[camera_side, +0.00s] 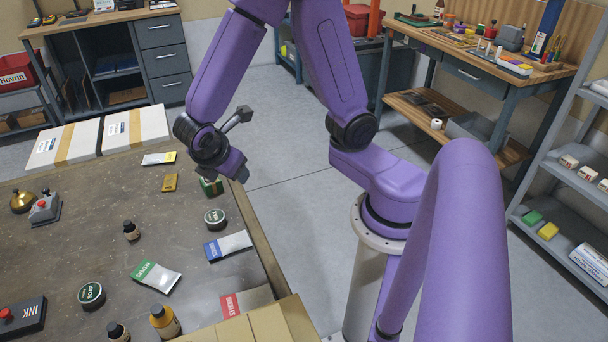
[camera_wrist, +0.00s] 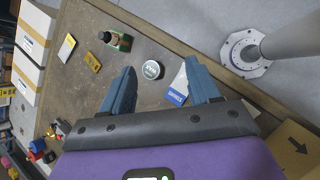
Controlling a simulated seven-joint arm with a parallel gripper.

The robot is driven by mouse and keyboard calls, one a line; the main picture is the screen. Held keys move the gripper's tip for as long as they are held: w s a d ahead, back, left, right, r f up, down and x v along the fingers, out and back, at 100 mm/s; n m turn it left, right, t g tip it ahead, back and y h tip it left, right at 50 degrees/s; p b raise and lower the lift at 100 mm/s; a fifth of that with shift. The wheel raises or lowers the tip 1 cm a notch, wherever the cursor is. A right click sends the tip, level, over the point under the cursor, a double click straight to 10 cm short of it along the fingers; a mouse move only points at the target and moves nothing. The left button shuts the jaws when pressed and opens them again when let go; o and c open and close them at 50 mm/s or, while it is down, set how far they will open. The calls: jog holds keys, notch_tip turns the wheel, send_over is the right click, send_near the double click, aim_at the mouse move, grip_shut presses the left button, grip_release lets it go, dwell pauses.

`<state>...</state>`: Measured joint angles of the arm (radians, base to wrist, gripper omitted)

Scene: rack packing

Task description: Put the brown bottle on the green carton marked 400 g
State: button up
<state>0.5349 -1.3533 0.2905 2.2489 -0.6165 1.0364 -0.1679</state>
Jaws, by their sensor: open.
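A green carton (camera_side: 211,187) stands near the far right of the table in the side view, partly hidden by my gripper. In the side view my wrist hides that bottle. The 400 g mark is not legible. My gripper (camera_wrist: 162,88) is open and empty, above the table and apart from the bottle; it also shows in the side view (camera_side: 240,172).
A round tin (camera_side: 215,217) and a blue-labelled pouch (camera_side: 228,246) lie near the carton. A small dark bottle (camera_side: 131,231), an amber bottle (camera_side: 165,321) and a green-labelled pouch (camera_side: 156,277) are nearer. White boxes (camera_side: 135,128) lie at the back edge.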

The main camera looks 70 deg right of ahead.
jog(key=s+a+r+m+g+y, duration=0.1)
jog(key=s+r+m+y, duration=0.1)
jog(key=s, duration=0.7)
jog(key=s+a+r+m+y, duration=0.1)
jog(key=s+r+y, duration=0.2)
jog(key=s+y, duration=0.2)
jog(key=s, duration=0.3)
jog(key=shift+s+a+m+g, duration=0.2)
jog(key=shift+s+m+g, duration=0.2)
